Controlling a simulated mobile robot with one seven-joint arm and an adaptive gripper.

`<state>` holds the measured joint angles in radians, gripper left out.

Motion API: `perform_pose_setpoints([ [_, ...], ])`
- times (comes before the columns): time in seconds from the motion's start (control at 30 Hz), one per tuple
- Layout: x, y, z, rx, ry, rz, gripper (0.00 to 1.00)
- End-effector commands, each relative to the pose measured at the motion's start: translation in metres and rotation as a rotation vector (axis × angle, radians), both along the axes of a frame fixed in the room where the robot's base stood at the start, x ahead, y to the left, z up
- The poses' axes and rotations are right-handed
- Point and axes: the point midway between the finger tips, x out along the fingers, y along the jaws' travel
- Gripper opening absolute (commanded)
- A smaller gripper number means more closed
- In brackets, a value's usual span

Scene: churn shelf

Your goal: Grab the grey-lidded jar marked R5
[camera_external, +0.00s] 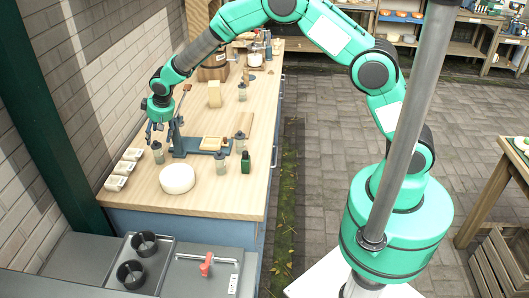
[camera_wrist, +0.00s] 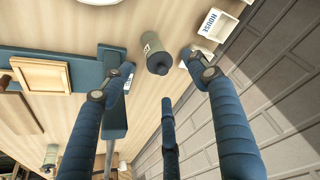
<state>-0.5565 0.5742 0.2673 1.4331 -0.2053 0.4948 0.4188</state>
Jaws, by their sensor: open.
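My gripper (camera_external: 155,132) is open above the left side of the wooden counter, and nothing is between its blue fingers (camera_wrist: 153,78) in the wrist view. A grey-lidded jar (camera_external: 157,152) stands just below it, left of a blue stand. In the wrist view this jar (camera_wrist: 156,56) lies beyond and between the two outer fingertips, apart from them. Its pale label is too small to read. Other similar jars (camera_external: 220,163), (camera_external: 239,142), (camera_external: 242,92) stand to the right and farther back. Another jar (camera_wrist: 52,155) shows at lower left in the wrist view. I cannot tell which is marked R5.
The blue stand (camera_external: 184,147) rises close beside the nearest jar. White labelled trays (camera_external: 123,169) line the wall side. A white round block (camera_external: 177,178) and a dark green bottle (camera_external: 246,161) stand toward the front. The brick wall (camera_wrist: 285,75) is close by.

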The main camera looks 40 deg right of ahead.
Motion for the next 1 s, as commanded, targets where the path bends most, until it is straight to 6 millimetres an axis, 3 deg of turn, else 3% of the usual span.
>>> perform_pose_setpoints([
  [0.23, 0.010, 0.003, -0.025, 0.000, 0.000, 0.000, 0.59],
  [0.77, 0.012, 0.003, -0.031, 0.000, 0.000, 0.000, 0.59],
  [1.0, 0.018, 0.004, -0.047, -0.001, 0.001, 0.000, 0.59],
])
